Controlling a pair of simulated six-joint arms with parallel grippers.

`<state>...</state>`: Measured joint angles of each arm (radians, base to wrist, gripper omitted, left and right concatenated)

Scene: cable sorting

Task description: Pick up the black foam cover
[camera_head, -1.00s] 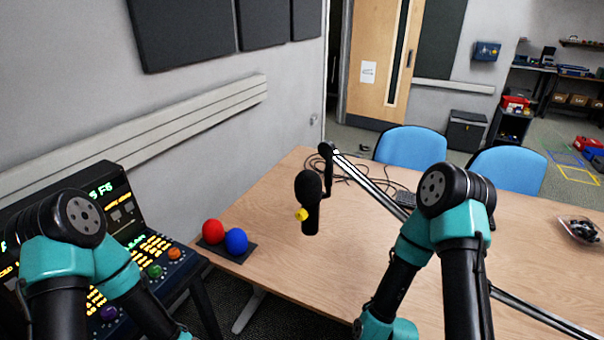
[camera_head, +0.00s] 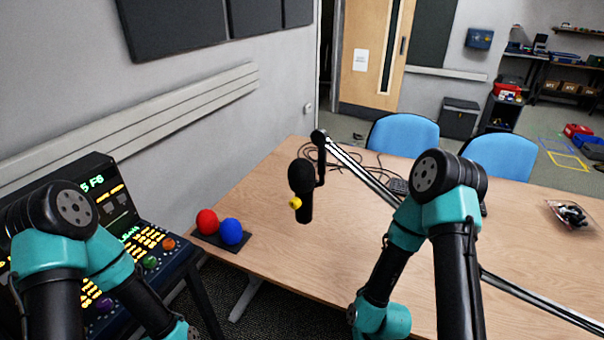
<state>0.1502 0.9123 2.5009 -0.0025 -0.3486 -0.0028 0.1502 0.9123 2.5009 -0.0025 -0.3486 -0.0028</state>
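A black foam cover (camera_head: 301,175) sits on top of a black microphone (camera_head: 305,208), which hangs from a boom arm above the wooden table. A yellow knob or ball shows on the microphone's left side, just below the foam. My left arm comes in at the lower left and my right arm at the lower right. Both grippers are outside the picture, below its bottom edge, so their fingers cannot be seen. Neither visible arm part touches the foam cover.
Red (camera_head: 207,222) and blue (camera_head: 231,231) foam balls sit on a dark base (camera_head: 222,244) at the table's left edge. The boom arm (camera_head: 365,170) crosses the table (camera_head: 270,265). A lit control console (camera_head: 150,235) stands at left. Blue chairs (camera_head: 403,133) stand behind.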

